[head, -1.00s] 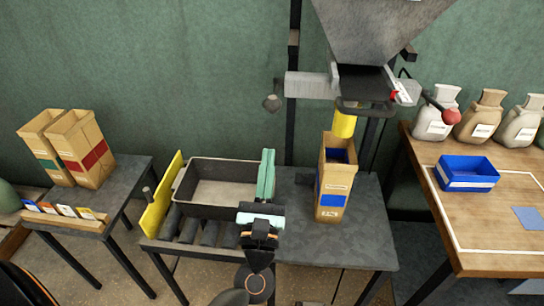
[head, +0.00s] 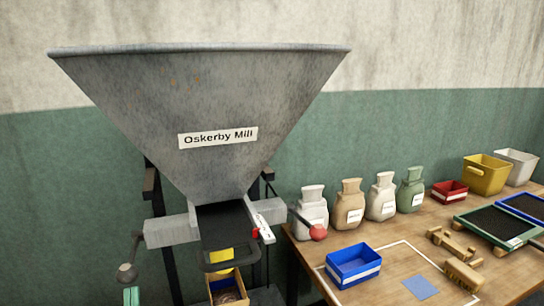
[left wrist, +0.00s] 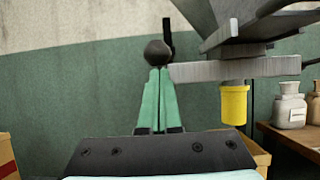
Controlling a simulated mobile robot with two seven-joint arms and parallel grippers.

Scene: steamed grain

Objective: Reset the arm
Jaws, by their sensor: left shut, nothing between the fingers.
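The tip of my left gripper (head: 131,296) just shows at the bottom left of the head view, below the mill's dark round knob (head: 127,273). In the left wrist view its two green fingers (left wrist: 158,100) are together, point up and hold nothing. The knob (left wrist: 158,53) appears just above the fingertips there; I cannot tell whether they touch. My right gripper is not in view.
A red-knobbed lever (head: 318,232) sticks out right. The wooden table (head: 390,285) holds several sacks, a blue bin (head: 353,266) and trays.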

